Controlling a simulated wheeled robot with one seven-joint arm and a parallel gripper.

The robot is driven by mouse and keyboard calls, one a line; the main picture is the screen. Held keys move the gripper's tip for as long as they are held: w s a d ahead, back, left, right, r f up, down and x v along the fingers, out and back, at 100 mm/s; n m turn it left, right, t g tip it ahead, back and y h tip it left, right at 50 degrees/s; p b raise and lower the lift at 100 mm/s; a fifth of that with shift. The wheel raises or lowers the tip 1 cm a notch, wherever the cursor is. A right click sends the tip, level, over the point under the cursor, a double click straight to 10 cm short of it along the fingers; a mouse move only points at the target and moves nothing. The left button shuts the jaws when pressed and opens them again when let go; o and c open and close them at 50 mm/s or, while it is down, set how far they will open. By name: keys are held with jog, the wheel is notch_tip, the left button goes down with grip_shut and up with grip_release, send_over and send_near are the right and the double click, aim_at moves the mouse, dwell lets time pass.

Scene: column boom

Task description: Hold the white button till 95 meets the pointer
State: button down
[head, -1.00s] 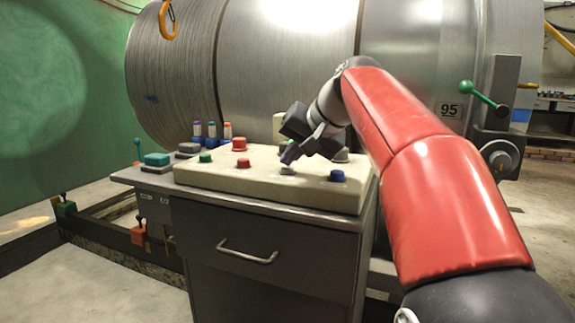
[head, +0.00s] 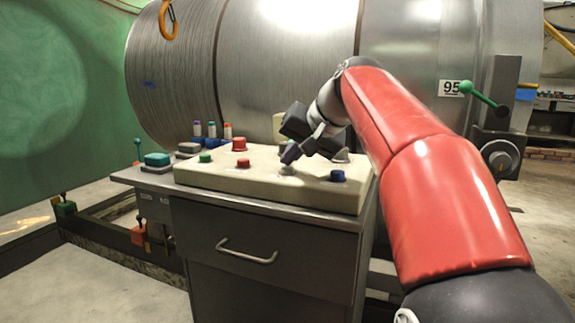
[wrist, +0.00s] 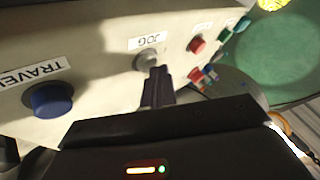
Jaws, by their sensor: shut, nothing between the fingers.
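The white button (head: 288,170) is on the cream control panel; in the wrist view, the button (wrist: 145,58) sits under a JOG label. My gripper (head: 290,155) is shut and empty. In the wrist view, its fingertips (wrist: 159,72) are at the button's near edge and appear to touch it. They hide part of it. I cannot clearly make out which part is the pointer.
A blue button (head: 337,176) marked TRAVEL in the wrist view, a red button (head: 239,144) and a green button (head: 205,157) share the panel. The panel rests on a grey drawer cabinet (head: 230,225).

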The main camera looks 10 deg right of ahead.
aim_at(291, 169)
jog(key=shift+r+p, duration=0.95)
jog(key=shift+p, duration=0.05)
notch_tip(291, 169, up, 3)
jog(key=p, duration=0.3)
jog(key=shift+r, duration=1)
jog(key=s+f+n+g+h, duration=0.2)
jog(key=s+f+n+h, duration=0.1)
jog(key=s+f, duration=2.4)
jog(key=shift+s+a+f+h, duration=0.25)
jog(key=shift+s+f+h, duration=0.15)
jog(key=shift+f+h, duration=0.45)
